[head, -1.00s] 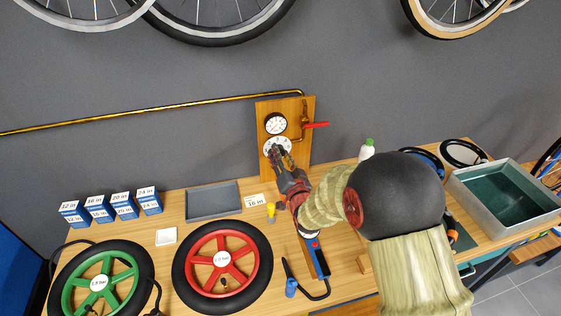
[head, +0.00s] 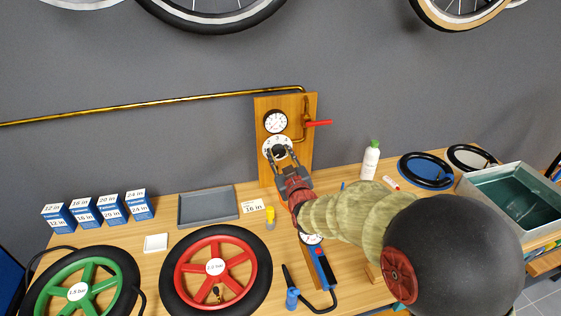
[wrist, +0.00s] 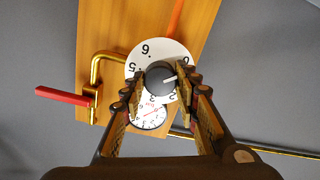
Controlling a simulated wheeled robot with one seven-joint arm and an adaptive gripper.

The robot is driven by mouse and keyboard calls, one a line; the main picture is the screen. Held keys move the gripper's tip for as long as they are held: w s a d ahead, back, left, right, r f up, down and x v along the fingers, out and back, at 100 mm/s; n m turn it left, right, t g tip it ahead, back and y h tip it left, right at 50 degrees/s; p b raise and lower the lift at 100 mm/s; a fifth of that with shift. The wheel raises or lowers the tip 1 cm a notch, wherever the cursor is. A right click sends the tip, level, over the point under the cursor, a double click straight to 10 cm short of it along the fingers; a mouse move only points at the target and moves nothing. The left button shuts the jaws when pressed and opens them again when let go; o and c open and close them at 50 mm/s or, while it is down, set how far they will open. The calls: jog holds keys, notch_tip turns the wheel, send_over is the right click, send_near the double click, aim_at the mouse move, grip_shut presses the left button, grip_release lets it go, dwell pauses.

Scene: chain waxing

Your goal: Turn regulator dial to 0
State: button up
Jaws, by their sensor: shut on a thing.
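The regulator dial is a white numbered disc (head: 267,145) with a dark round knob, low on the wooden wall board. In the wrist view the disc (wrist: 147,52) appears turned over, and a white mark on the dark knob (wrist: 157,80) points right. Which number it meets is hard to tell, as a finger covers part of the scale. My gripper (head: 282,153) reaches up to the dial, its fingers on both sides of the knob and shut on it. The wrist view shows the gripper (wrist: 160,88) from behind.
A pressure gauge (head: 275,121) sits just above the dial. A red valve lever (head: 318,123) on a brass pipe (head: 170,103) stands close right. Below are a grey tray (head: 208,206), a red-rimmed wheel (head: 216,267) and a white bottle (head: 370,162).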

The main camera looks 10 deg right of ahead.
jog(key=shift+n+b, duration=0.5)
jog(key=shift+n, duration=0.3)
jog(key=o, duration=1.1)
jog(key=shift+o, duration=0.3)
jog(key=s, duration=1.2)
jog(key=shift+r, duration=0.2)
